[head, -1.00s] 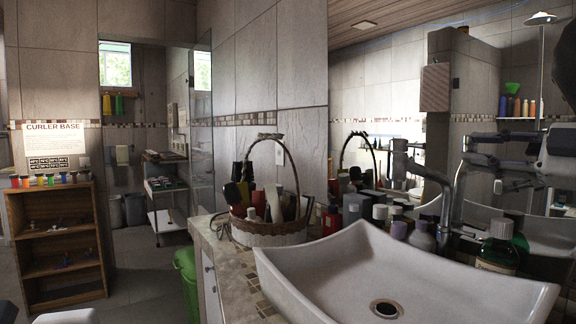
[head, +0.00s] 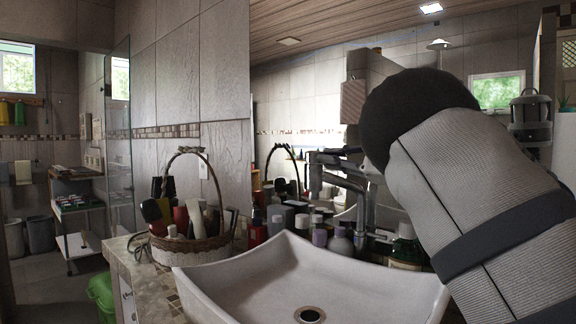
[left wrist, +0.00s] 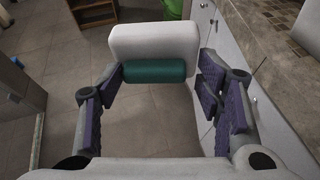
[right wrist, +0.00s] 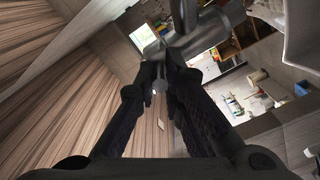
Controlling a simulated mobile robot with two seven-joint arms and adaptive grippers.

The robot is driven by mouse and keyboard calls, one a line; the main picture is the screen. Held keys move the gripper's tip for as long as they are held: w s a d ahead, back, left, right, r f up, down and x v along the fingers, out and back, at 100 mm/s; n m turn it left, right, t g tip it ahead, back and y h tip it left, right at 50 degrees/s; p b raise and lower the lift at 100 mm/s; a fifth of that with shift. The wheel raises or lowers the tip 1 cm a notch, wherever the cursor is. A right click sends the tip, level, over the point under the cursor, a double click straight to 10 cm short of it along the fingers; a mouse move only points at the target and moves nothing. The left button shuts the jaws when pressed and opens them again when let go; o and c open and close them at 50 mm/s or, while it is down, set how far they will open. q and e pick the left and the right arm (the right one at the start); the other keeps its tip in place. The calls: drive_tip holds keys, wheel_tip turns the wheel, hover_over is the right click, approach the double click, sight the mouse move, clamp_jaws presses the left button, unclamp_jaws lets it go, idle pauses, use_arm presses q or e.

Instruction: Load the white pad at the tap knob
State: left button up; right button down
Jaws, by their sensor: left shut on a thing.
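My left gripper (left wrist: 158,75) is shut on a white block, taken as the white pad (left wrist: 153,42), with a teal roll (left wrist: 153,71) along its near edge. The purple fingers lie at both sides of the roll. The metal tap (head: 369,208) stands behind the white basin in the head view. My right arm (head: 465,190) covers the area to its right. In the right wrist view, the dark fingers of my right gripper (right wrist: 163,78) nearly meet at the tips, close below a grey metal part. I cannot make out the knob clearly.
The white basin (head: 240,282) fills the front of the counter. A wicker basket of bottles (head: 190,250) stands to its left. Several bottles, one dark green (head: 405,250), crowd the tap. A green bin (head: 101,296) stands beside the counter. A mirror is behind.

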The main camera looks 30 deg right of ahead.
drive_tip(key=m+h, duration=0.1)
drive_tip(key=a+m+h, duration=0.1)
drive_tip(key=h, duration=0.1)
drive_tip(key=m+h, duration=0.1)
drive_tip(key=h, duration=0.1)
drive_tip(key=shift+a+t, duration=0.25)
drive_tip(key=shift+t, duration=0.05)
drive_tip(key=c, duration=1.7)
unclamp_jaws()
drive_tip(key=s, duration=1.2)
drive_tip(key=shift+a, duration=0.2)
